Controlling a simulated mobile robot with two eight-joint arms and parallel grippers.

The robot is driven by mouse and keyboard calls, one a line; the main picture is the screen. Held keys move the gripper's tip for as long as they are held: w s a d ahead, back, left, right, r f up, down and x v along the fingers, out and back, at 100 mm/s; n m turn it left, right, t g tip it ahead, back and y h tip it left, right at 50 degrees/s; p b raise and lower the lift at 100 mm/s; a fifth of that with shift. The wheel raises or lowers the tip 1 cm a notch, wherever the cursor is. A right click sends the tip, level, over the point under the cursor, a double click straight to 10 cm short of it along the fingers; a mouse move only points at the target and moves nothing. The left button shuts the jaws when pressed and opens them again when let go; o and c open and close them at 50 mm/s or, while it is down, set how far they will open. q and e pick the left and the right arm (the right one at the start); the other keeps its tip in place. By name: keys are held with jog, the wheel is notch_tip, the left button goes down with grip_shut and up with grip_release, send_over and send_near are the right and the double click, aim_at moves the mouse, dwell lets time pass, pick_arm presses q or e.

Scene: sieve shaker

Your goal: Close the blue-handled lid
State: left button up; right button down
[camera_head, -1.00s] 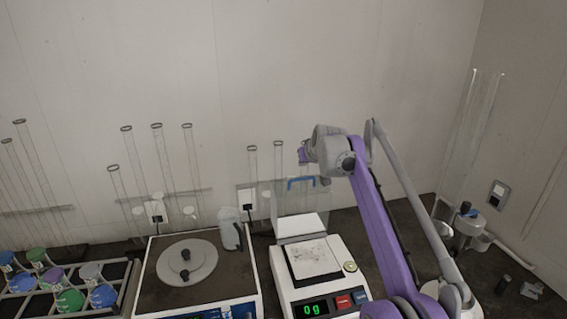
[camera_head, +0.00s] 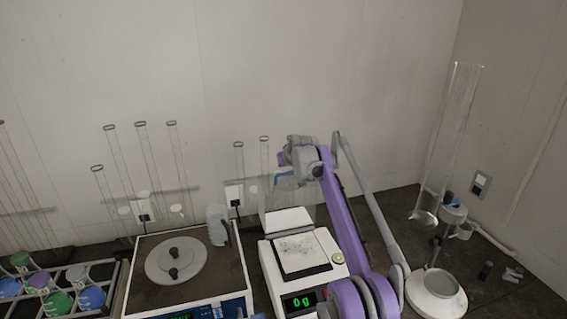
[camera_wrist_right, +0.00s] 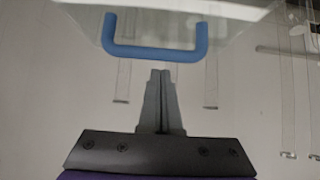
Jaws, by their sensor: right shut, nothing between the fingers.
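The blue handle (camera_head: 283,183) of the clear lid sits at the back of the white balance (camera_head: 293,262), and the lid stands raised behind the weighing plate. In the right wrist view the blue handle (camera_wrist_right: 155,53) is a U-shaped bar on the transparent lid panel (camera_wrist_right: 240,12). My right gripper (camera_wrist_right: 161,75) is shut and empty, its fingertips pointing at the middle of the handle and very close to it; I cannot tell whether they touch. In the head view my right gripper (camera_head: 283,160) is at the handle, partly hidden by its wrist. My left gripper is out of view.
A sieve shaker or hotplate-like device (camera_head: 205,272) with a round grey disc stands left of the balance. A flask rack (camera_head: 112,285) is at the far left. Clear tubes (camera_head: 155,155) line the wall. A white funnel-like stand (camera_head: 436,290) is at right.

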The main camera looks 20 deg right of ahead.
aim_at(286, 174)
jog(key=s, duration=0.3)
jog(key=shift+f+b, duration=0.2)
jog(key=shift+b, duration=0.15)
jog(key=shift+w, duration=0.2)
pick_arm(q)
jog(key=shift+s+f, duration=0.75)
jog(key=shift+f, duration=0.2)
pick_arm(e)
jog(key=shift+s, duration=0.1)
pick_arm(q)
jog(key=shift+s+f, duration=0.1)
pick_arm(e)
jog(key=shift+s, duration=0.1)
